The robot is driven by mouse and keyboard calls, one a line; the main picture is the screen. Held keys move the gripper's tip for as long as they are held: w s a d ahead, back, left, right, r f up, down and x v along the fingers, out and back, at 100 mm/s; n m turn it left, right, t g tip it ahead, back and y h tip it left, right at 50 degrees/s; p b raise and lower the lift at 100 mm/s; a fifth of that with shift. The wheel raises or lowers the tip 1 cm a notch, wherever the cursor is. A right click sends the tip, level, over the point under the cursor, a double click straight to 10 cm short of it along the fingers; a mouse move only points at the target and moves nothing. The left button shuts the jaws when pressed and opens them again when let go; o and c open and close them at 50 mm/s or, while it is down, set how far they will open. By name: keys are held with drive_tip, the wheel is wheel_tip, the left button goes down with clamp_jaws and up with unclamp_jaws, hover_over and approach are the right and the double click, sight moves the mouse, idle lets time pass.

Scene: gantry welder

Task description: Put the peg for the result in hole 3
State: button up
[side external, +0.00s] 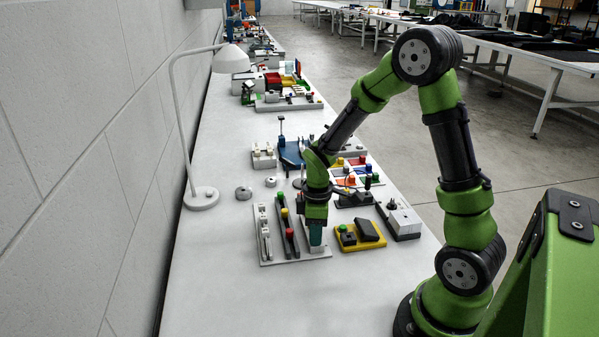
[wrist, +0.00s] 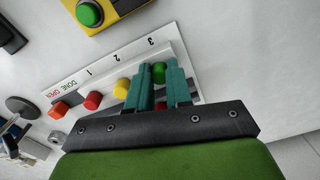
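The board (wrist: 187,54) has a pale edge marked 1, 2 and 3, and it also shows in the side external view (side external: 266,258). My gripper (wrist: 159,75) is over the board near the 3, with its two teal fingers spaced apart. A green knob (wrist: 158,72) appears between the fingertips; whether they touch it is unclear. A yellow knob (wrist: 122,88) and red knobs (wrist: 93,100) stand further left. A bit of red (wrist: 160,106) shows between the fingers. Hole 3 is hidden. In the side external view my gripper (side external: 316,244) is low at the board's right side.
A yellow box (side external: 361,237) with a green button stands to the right of the board. A grey-white box (side external: 402,222) is beyond it. The near table is clear.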

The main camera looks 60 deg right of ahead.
drive_tip(key=o, duration=0.5)
wheel_tip(320, 180, up, 17)
idle(0.4)
drive_tip(key=s+a+r+m+t+y, duration=0.1)
drive_tip(key=s+a+r+m+t, duration=0.1)
drive_tip(key=s+a+m+t, duration=0.1)
drive_tip(key=s+a+r+m+t+y, duration=0.1)
drive_tip(key=s+a+r+m+t, duration=0.1)
drive_tip(key=s+a+m+t, duration=0.2)
drive_tip(key=s+a+m, duration=0.2)
drive_tip(key=a+m, duration=0.1)
drive_tip(key=a, duration=0.1)
drive_tip(key=shift+r, duration=0.35)
